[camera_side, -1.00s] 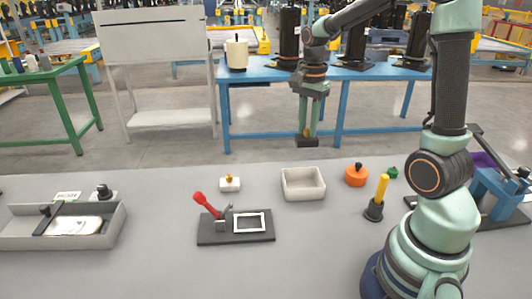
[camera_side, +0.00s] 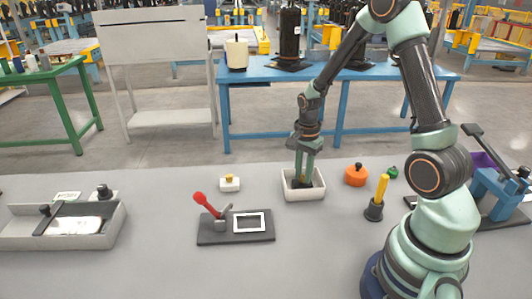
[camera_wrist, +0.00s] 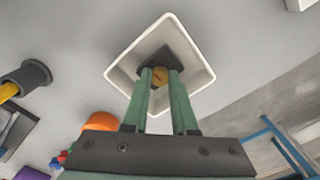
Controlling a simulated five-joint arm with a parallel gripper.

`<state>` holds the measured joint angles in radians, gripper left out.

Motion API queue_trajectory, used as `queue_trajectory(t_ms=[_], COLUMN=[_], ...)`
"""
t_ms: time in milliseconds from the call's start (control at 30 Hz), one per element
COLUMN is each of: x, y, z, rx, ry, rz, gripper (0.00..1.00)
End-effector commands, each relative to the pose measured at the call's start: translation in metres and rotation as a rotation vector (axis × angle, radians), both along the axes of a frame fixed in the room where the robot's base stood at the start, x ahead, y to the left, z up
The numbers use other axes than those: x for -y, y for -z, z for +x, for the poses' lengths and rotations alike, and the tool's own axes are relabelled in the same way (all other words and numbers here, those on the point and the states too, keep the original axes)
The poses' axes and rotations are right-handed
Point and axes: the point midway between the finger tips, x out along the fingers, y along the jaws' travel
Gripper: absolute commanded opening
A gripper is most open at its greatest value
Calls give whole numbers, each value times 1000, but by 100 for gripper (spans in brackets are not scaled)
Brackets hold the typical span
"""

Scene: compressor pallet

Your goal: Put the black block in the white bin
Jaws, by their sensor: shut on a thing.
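The white bin (camera_side: 290,190) stands on the grey table right of centre; in the wrist view its walls (camera_wrist: 128,66) surround the block. My gripper (camera_side: 305,178) points down into the bin.
An orange knobbed piece (camera_side: 356,175) and a black holder with a yellow handle (camera_side: 376,203) stand right of the bin. A red-handled clamp plate (camera_side: 236,228) lies in front left. A small white block with a yellow knob (camera_side: 229,183) is to the left.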

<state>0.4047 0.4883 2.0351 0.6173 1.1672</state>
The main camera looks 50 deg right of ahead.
Motion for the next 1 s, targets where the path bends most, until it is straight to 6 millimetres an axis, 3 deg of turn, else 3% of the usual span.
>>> queue_trajectory(t_ms=[333,367,400,433,767,1000], x=[0,0,0,0,0,1], y=[3,3,3,3,1,-27], z=[0,0,0,0,0,1], rx=[-1,-1,0,0,1,6], ry=[0,0,0,0,0,0], rz=[0,0,0,0,0,-3], gripper=[0,37,52,56,56,56])
